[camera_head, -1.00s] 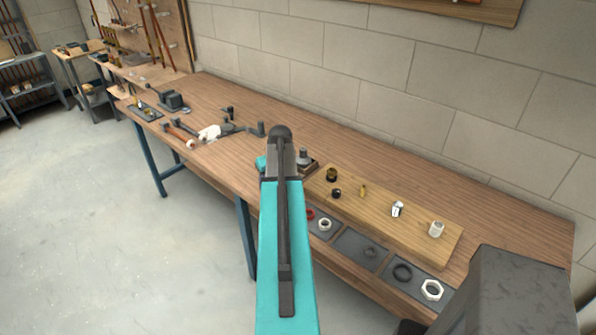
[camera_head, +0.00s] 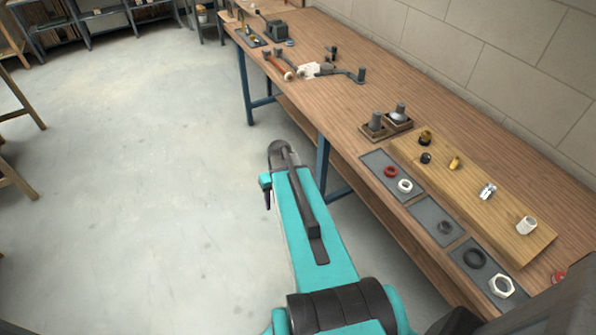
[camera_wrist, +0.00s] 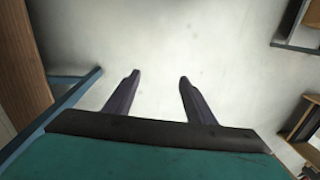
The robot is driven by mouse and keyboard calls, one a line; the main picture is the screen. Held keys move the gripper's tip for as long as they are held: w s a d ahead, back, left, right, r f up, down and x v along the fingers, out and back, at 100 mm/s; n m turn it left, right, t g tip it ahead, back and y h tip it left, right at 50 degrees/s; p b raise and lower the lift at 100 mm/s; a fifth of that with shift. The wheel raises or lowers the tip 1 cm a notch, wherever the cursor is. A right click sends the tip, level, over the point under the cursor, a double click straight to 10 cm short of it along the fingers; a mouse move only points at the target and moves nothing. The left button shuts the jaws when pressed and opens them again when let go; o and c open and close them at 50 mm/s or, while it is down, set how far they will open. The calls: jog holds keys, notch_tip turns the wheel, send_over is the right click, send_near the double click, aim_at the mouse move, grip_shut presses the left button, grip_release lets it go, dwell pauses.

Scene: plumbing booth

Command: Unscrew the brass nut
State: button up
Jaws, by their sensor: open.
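Several small fittings stand on a pale wooden board (camera_head: 413,160) on the workbench. Two are brass-coloured: a dark-gold round fitting (camera_head: 425,138) at the board's far end and a yellower small piece (camera_head: 455,162) nearer its middle. I cannot tell which of them is the brass nut, or whether it is screwed onto anything. My gripper (camera_wrist: 159,75) is open and empty in the wrist view, with both dark fingers spread over bare floor. In the head view my arm is left of the bench's front edge, apart from the fittings, and hides most of the gripper.
The board also holds a dark ring (camera_head: 426,158), a chrome fitting (camera_head: 487,191) and a white fitting (camera_head: 526,225). Grey trays with rings (camera_head: 432,208) line the bench's front edge. Tools (camera_head: 313,70) lie farther along the bench. The floor (camera_head: 150,200) at left is clear.

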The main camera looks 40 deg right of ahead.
jog(key=s+a+f+n+g+b, duration=0.1)
jog(key=s+a+f+g, duration=0.1)
jog(key=s+a+f, duration=0.45)
jog(key=s+a+f+n+g+b, duration=0.1)
jog(key=s+a+f+b, duration=0.15)
jog(key=a+f, duration=0.65)
jog(key=s+a+f+n+g, duration=0.1)
jog(key=s+a+f, duration=0.1)
jog(key=s+a, duration=0.4)
jog(key=s+a+f+n+g+h+b, duration=0.1)
jog(key=s+a+f+g, duration=0.1)
jog(key=s+a, duration=0.4)
jog(key=s+f, duration=0.1)
jog(key=s, duration=0.1)
jog(key=shift+s+f+b, duration=0.25)
jog(key=shift+s+b, duration=0.05)
jog(key=c, duration=0.5)
jog(key=shift+d, duration=0.1)
jog(key=shift+d, duration=0.1)
